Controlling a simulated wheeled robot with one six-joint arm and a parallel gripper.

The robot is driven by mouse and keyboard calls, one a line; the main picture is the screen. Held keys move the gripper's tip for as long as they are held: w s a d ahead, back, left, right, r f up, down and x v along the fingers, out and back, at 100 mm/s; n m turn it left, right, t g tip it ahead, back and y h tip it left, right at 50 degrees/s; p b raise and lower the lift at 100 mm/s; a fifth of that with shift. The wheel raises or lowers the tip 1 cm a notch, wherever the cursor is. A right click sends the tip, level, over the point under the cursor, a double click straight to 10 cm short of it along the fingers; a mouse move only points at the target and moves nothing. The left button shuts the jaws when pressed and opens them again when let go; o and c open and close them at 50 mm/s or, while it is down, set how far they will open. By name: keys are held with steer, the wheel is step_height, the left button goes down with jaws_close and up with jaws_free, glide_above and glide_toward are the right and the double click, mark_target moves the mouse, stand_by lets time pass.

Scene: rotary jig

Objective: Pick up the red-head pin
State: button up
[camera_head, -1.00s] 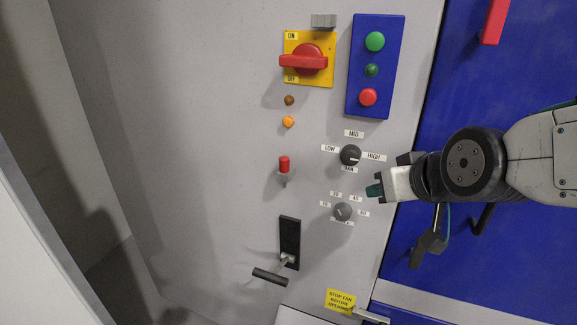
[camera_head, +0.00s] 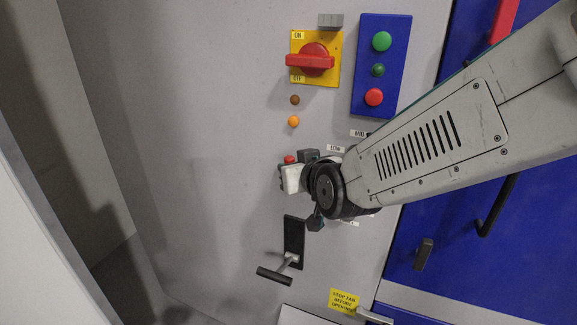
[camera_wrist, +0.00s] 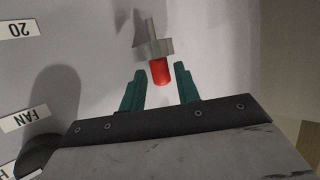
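The red-head pin (camera_wrist: 160,72) has a red cylindrical head on a grey collar and stem. It stands out from the grey panel in the wrist view. In the head view only its red top (camera_head: 289,159) shows, and my gripper hides most of the rest. My gripper (camera_wrist: 160,80) is open, with one green finger on each side of the red head. The end of the head appears between the fingertips, with a visible gap on both sides. How deep the head sits between the fingers is hard to tell.
A red rotary switch (camera_head: 310,62) and a blue button box (camera_head: 381,66) are above. A black-handled lever (camera_head: 274,276) sticks out below. The fan dial (camera_wrist: 38,156) is beside my gripper in the wrist view. The panel to the left is bare.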

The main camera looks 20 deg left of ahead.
steer(key=shift+w+a+f, duration=0.2)
steer(key=shift+w+a, duration=0.1)
steer(key=shift+w, duration=0.1)
jaws_close()
steer(key=shift+r, duration=0.2)
